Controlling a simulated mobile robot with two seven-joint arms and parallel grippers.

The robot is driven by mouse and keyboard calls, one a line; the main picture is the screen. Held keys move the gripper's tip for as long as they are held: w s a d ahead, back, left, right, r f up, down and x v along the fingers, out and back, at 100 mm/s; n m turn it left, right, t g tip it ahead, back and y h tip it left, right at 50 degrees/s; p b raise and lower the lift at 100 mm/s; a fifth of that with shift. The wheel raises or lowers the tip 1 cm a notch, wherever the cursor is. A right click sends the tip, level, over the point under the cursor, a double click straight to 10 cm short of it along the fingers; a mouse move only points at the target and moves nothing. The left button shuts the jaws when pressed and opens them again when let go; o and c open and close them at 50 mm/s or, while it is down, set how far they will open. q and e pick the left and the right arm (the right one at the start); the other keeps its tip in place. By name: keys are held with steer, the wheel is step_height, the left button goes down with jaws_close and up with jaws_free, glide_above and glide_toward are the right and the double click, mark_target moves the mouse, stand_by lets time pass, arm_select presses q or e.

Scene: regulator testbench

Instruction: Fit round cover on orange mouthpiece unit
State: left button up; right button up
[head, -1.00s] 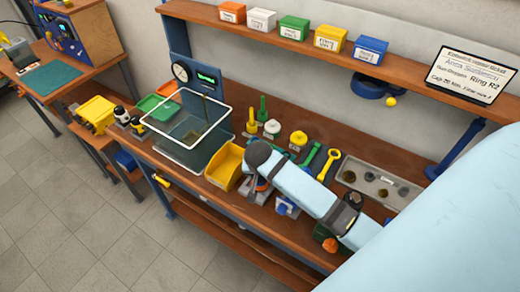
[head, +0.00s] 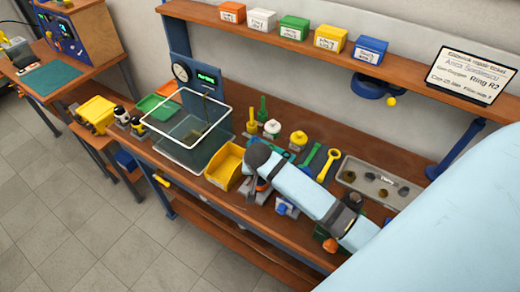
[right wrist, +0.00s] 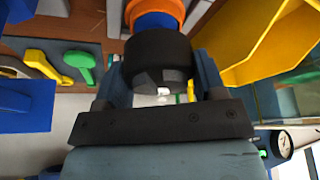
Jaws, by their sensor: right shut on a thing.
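In the right wrist view my right gripper (right wrist: 160,72) is shut on a black round cover (right wrist: 156,55), with one finger on each side. An orange ring with a blue part, apparently the orange mouthpiece unit (right wrist: 158,8), lies right beyond the cover. The cover overlaps it in the picture, and I cannot tell whether they touch or are seated. In the head view my right gripper (head: 258,186) points down at the bench beside the yellow bin, and the arm hides most of what is under it. My left gripper is not in view.
The yellow open bin (head: 225,165) stands close to my right gripper, with a clear-walled box (head: 185,145) left of it. Green and yellow tools (head: 313,155) and a grey parts tray (head: 375,180) lie behind my arm. A blue-topped fixture (head: 284,208) stands near the front edge.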

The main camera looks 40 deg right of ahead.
steer(key=shift+f, duration=1.55)
stand_by(1.4)
steer(key=o, duration=1.1)
steer(key=shift+r, duration=4.05)
